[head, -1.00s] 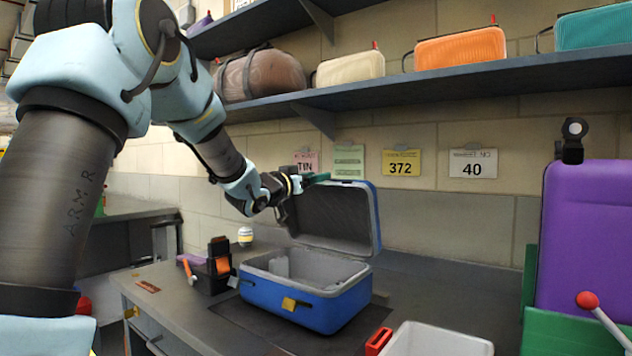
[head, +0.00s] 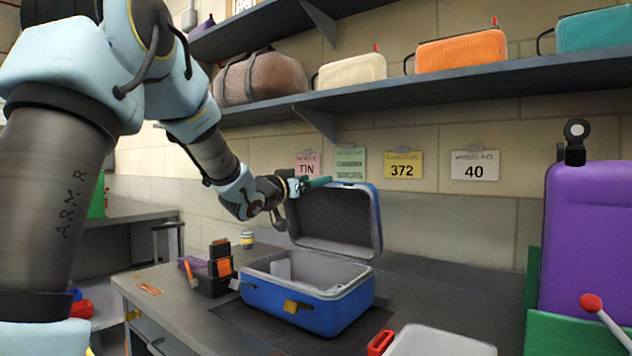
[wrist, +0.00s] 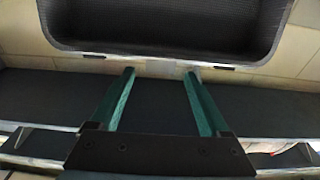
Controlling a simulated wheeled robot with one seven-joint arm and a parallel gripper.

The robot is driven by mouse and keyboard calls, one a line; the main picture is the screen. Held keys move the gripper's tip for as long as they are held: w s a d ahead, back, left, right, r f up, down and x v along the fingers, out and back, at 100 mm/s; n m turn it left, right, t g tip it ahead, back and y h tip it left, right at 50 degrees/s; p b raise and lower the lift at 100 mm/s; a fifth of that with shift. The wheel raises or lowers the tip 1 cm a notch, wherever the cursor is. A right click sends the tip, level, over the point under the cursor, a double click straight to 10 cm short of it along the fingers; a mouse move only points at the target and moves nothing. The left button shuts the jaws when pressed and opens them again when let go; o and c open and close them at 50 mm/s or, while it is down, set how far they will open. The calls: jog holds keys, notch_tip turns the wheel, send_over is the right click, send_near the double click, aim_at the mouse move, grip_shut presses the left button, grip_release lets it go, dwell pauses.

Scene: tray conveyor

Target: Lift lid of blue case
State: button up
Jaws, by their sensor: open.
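The blue case (head: 268,294) stands on the dark mat on the bench, with a yellow latch (head: 291,306) on its front. Its lid (head: 375,226) stands raised at the back, about upright, with the grey lining facing forward. The lid's lining also fills the top of the wrist view (wrist: 160,28). My gripper (head: 322,182) is at the lid's upper left edge in the head view. In the wrist view its two green fingers (wrist: 160,72) are apart with nothing between them, their tips close to the lid edge. I cannot tell whether they touch it.
A black holder with orange items (head: 213,274) stands left of the case. A grey tray (head: 440,342) and a red block (head: 380,342) are at the front right. A purple case (head: 585,240) stands at the right. A shelf (head: 440,78) with bags runs above.

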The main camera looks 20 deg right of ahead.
jog(key=b+v, duration=0.1)
jog(key=v, duration=0.8)
